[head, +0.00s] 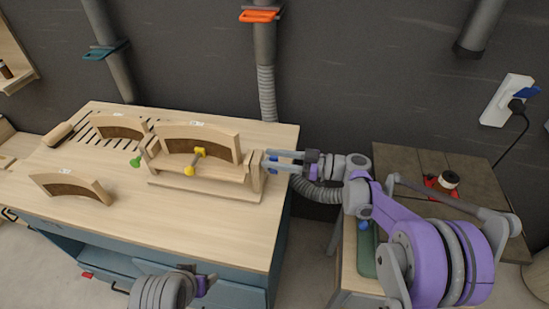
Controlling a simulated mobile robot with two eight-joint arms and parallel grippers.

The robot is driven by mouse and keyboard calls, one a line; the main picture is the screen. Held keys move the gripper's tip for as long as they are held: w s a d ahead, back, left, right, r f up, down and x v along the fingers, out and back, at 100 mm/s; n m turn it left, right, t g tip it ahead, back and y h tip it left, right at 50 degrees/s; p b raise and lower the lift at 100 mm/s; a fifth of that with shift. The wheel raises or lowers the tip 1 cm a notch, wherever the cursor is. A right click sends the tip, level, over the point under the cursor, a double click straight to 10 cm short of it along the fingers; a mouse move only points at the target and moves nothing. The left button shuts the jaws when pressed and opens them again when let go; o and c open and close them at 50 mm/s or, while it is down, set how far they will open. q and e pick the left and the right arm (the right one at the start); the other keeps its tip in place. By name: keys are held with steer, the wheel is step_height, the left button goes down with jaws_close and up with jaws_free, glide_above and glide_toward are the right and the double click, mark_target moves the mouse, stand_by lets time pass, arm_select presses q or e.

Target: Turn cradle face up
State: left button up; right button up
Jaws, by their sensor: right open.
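The cradle (222,188) is a pale wooden frame on the workbench, with a long base strip and an upright post at its right end. A curved wooden form with a brown panel (193,145) stands at it; how the two are joined is unclear. A yellow clamp knob (195,160) and a green knob (138,157) are at its front and left. My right gripper (269,160) is open, its blue-tipped fingers pointing left at the cradle's right post; contact cannot be told. My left gripper (203,284) is low in front of the bench, its fingers not clearly visible.
The workbench (130,222) has bare room at its front. Another curved form (72,187) lies front left, and one (118,127) stands behind near slots. A wooden-handled brush (58,134) lies at the left. A dark side table (400,160) holds a red item (442,183).

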jaws_close()
steer(key=shift+s+f, duration=0.15)
steer(key=shift+f, duration=0.05)
stand_by(1.0)
